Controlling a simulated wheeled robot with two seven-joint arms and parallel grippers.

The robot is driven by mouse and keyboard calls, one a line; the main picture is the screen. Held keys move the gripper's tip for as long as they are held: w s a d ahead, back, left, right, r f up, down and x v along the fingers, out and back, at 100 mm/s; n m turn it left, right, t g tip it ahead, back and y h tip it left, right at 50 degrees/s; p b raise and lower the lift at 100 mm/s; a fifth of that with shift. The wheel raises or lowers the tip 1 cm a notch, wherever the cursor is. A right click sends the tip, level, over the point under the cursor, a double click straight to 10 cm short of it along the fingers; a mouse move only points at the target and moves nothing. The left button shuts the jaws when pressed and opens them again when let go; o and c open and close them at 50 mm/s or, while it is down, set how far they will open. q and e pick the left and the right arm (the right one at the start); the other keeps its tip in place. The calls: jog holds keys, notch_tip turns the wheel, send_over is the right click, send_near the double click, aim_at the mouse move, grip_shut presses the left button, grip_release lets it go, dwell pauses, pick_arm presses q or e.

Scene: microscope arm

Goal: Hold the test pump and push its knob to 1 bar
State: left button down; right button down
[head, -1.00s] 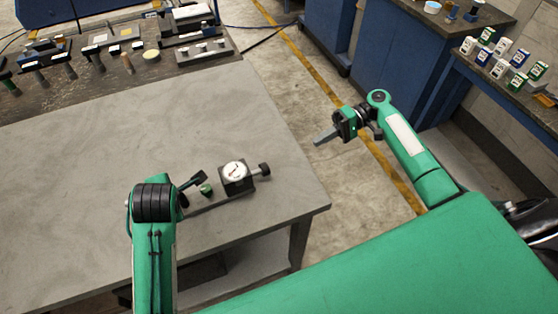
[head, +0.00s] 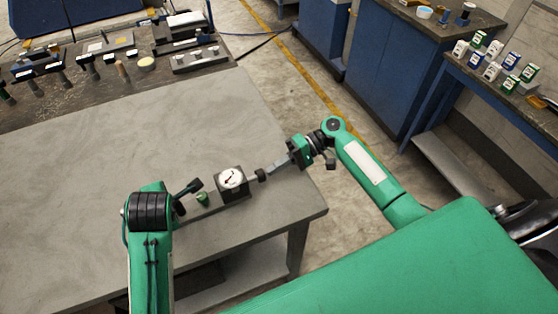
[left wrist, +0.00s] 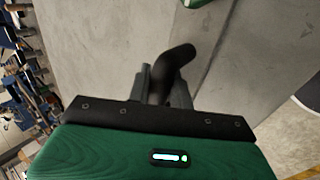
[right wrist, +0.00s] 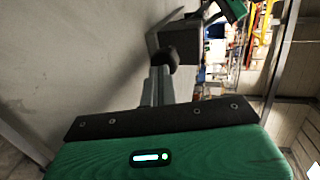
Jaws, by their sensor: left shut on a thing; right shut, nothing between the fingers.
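The test pump shows in the head view as a dark block (head: 231,188) with a round white gauge (head: 231,177) on top. Its black knob (head: 261,175) sticks out to the right on a short shaft. A green cap (head: 202,198) is left of the gauge. My left gripper is largely hidden behind its wrist in the head view; in the left wrist view its fingers (left wrist: 162,84) are shut on the pump's black handle (left wrist: 175,66). My right gripper (head: 269,170) is shut and empty, its tips at the knob's outer end. The knob (right wrist: 165,58) is just beyond the fingertips (right wrist: 160,72); contact is unclear. The gauge reading is too small to read.
The grey table (head: 130,150) is clear left of the pump, and its right edge (head: 300,165) lies beneath my right gripper. A dark bench (head: 150,85) with tools stands at the back left. Small boxes (head: 492,71) stand on a shelf at the right.

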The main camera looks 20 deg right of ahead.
aim_at(264, 173)
jog(key=shift+a, duration=0.2)
jog(key=shift+s+a, duration=0.15)
jog(key=shift+a, duration=1.5)
jog(key=shift+d, duration=0.55)
jog(key=v, duration=1.3)
jog(key=shift+d+f, duration=0.2)
jog(key=shift+f, duration=0.2)
jog(key=d, duration=0.3)
jog(key=shift+w+f, duration=0.1)
jog(key=shift+w, duration=0.1)
